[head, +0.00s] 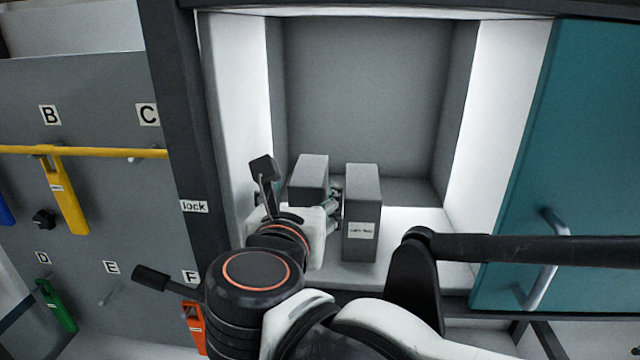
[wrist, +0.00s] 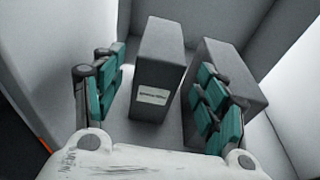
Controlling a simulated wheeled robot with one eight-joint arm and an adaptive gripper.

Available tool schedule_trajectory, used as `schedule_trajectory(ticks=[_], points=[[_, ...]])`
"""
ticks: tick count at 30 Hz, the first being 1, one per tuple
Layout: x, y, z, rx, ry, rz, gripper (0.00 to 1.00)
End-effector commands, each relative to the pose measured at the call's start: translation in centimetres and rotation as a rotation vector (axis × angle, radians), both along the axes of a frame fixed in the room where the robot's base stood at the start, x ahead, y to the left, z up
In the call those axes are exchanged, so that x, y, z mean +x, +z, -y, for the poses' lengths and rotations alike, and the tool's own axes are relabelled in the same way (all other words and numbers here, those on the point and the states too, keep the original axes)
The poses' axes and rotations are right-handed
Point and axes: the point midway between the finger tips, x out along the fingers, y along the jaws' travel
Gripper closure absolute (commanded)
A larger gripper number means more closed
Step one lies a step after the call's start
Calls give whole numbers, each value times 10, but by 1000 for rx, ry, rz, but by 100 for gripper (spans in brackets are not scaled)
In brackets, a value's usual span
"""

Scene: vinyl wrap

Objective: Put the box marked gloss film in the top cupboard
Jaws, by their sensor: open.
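Two grey boxes stand upright on the floor of the open cupboard (head: 360,60). The left box (head: 310,170) is between my open gripper's fingers; in the wrist view this box (wrist: 158,65) has a white label too small to read surely. The right box (head: 362,190) has a label I cannot read for certain; in the wrist view this box (wrist: 235,75) is partly behind my right finger. My gripper (head: 322,208) is open, with its right finger in the gap between the boxes. In the wrist view my gripper (wrist: 162,75) shows a gap beside the left box.
The teal door (head: 590,150) hangs open on the right with a metal handle (head: 545,260). A grey panel (head: 90,100) with lettered hooks, a yellow rail (head: 100,152) and coloured tags is on the left. A dark post (head: 180,120) separates it from the cupboard.

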Motion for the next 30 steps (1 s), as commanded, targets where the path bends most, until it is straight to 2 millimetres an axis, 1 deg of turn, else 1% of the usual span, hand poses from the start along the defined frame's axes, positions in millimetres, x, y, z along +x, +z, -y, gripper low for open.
schedule_trajectory(ticks=[1,3,9,30], points=[[-8,1,-1,0,4,0,34],[-16,2,-2,1,4,0,34],[-29,6,-1,0,1,0,34],[-30,7,-1,0,0,0,34]])
